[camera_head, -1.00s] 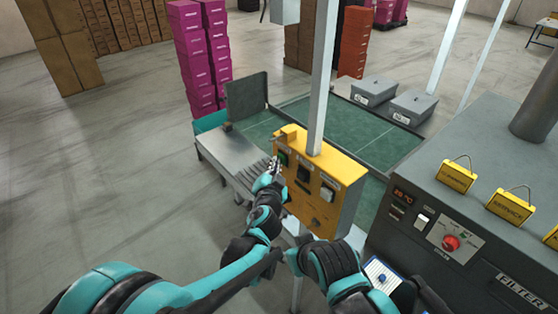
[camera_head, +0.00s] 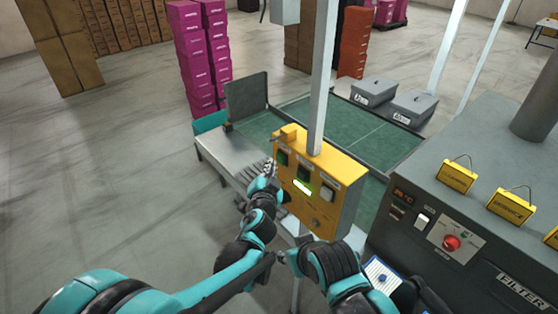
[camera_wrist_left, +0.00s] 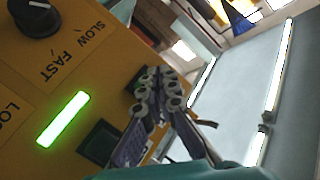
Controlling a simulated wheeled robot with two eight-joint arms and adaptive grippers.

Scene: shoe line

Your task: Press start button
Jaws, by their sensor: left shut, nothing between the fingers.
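A yellow control box (camera_head: 345,170) stands on a post, with a green button (camera_head: 283,158) at its upper left. A light bar (camera_head: 304,187) on it glows green; it also shows lit in the left wrist view (camera_wrist_left: 63,119), near a dark green square button (camera_wrist_left: 100,142) and a SLOW/FAST knob (camera_wrist_left: 36,14). My left gripper (camera_head: 268,168) is shut and empty, just left of the box. In the left wrist view, its fingertips (camera_wrist_left: 158,94) partly cover another dark button (camera_wrist_left: 138,82); I cannot tell whether they touch.
A grey machine (camera_head: 400,258) with a red knob (camera_head: 451,243) stands at the right. A green-topped table (camera_head: 350,130) with two grey boxes lies behind the control box. A metal post (camera_head: 321,80) rises there. The left floor is clear.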

